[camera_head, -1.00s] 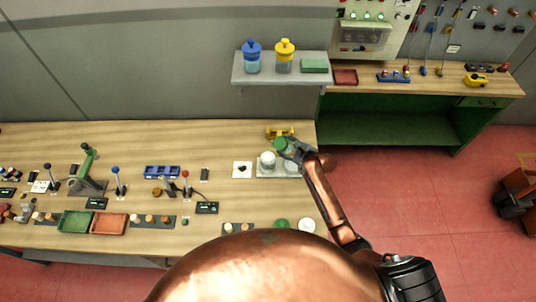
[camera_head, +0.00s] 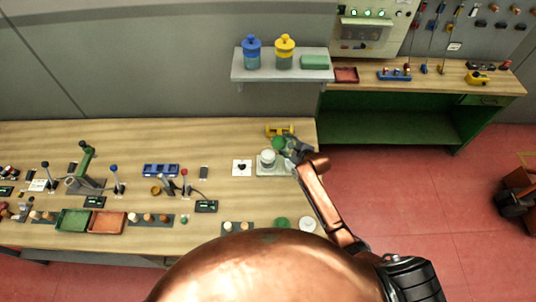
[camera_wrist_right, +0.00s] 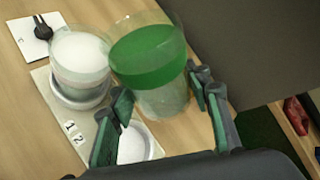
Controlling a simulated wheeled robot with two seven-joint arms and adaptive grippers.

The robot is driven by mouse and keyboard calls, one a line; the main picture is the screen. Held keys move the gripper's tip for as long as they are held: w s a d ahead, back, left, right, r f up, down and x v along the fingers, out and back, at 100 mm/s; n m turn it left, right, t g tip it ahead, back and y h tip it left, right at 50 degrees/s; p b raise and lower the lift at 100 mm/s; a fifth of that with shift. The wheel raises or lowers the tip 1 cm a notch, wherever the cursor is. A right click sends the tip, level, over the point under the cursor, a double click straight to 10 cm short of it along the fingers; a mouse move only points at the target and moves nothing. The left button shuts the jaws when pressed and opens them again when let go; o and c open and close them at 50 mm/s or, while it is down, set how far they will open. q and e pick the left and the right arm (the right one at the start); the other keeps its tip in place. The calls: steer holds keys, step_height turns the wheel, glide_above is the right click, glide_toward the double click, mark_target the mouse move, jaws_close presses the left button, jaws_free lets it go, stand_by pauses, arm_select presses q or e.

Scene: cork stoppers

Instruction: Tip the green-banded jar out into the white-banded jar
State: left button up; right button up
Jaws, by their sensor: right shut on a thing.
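The green-banded jar (camera_head: 279,144) is clear with a wide green band. My right gripper (camera_head: 293,151) is shut on it and holds it beside the white-banded jar. In the right wrist view the green-banded jar (camera_wrist_right: 150,60) stands between and beyond my fingers (camera_wrist_right: 165,100), its band near the top. The white-banded jar (camera_head: 267,158) stands in a round seat on a pale plate. In the right wrist view the white-banded jar (camera_wrist_right: 80,60) is left of the green one, close to it. I cannot tell what the green-banded jar holds. My left gripper is not in view.
The pale plate (camera_wrist_right: 50,88) carries marks 1 and 2, with a round white seat (camera_wrist_right: 137,145) bare below my held jar. A yellow object (camera_head: 279,131) lies behind. A white card with a black knob (camera_head: 242,168) is at left. Green (camera_head: 281,224) and white (camera_head: 307,224) discs lie in front.

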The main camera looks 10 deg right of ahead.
mark_target(285, 143)
steer(key=shift+a+b, duration=0.1)
steer(key=shift+b, duration=0.2)
steer(key=shift+r+n+h, duration=0.2)
steer(key=shift+n+h, duration=0.1)
steer(key=shift+d+r+n+t+h+b, duration=0.25)
steer(key=shift+r+n+t+h+b, duration=0.5)
steer(key=shift+b, duration=1.25)
stand_by(0.4)
steer(key=shift+n+h+b, duration=0.55)
steer(key=shift+b, duration=0.9)
stand_by(0.6)
steer(key=shift+s+a+r+n+t+h, duration=0.1)
steer(key=shift+a+r+n+t+h, duration=0.15)
steer(key=shift+a+r+n+h, duration=0.25)
stand_by(1.5)
steer(key=shift+a+r+h+b, duration=0.1)
steer(key=shift+r+h+b, duration=0.2)
steer(key=shift+b, duration=0.2)
stand_by(0.5)
